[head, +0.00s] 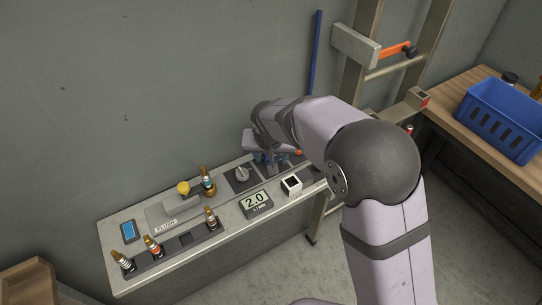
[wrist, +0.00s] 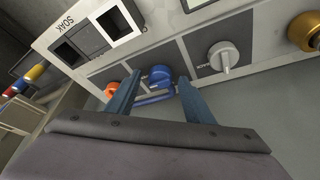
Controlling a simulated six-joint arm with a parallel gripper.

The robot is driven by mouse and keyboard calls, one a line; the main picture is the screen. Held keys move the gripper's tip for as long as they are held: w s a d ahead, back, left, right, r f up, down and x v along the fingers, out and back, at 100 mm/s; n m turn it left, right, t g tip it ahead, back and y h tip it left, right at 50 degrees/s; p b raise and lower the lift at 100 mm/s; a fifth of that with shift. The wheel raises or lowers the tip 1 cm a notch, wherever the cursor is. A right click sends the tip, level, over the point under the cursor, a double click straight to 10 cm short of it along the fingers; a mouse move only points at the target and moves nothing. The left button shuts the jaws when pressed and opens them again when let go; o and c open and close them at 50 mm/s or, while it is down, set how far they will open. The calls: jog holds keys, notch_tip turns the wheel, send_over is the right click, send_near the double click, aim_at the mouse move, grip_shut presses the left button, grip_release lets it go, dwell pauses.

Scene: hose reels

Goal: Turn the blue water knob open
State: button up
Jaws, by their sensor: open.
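The blue water knob (wrist: 157,75) sits on a dark square plate of the light panel in the wrist view. My gripper (wrist: 156,88) is open, with its two blue fingers pointing at the panel, one on each side of the knob in the picture. I cannot tell whether either finger touches the knob. In the head view my gripper (head: 268,158) is over the right part of the panel, and my arm hides the blue knob there.
A grey knob (wrist: 223,57) and an orange knob (wrist: 109,90) flank the blue one. A ladder-like frame and a blue basket (head: 497,136) stand right.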

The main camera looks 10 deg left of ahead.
jog(key=b+v, duration=0.1)
jog(key=v, duration=0.6)
jog(key=shift+b, duration=0.35)
jog(key=shift+r, duration=0.15)
jog(key=shift+g+h, duration=0.3)
jog(key=shift+g, duration=0.2)
jog(key=d, duration=0.2)
jog(key=d+f, duration=0.1)
jog(key=d, duration=0.2)
jog(key=s+d, duration=0.1)
jog(key=d, duration=0.2)
jog(key=shift+s+f, duration=0.15)
jog(key=shift+f, duration=0.1)
jog(key=s+d+f+m+g, duration=0.1)
jog(key=s+d+f, duration=0.2)
jog(key=s+d, duration=0.6)
jog(key=s+d+f+m+g, duration=0.1)
jog(key=s+d+f, duration=0.3)
jog(key=s+d, duration=0.5)
jog(key=shift+s+d+g+p, duration=0.4)
jog(key=shift+d+g, duration=0.4)
jog(key=shift+d, duration=0.35)
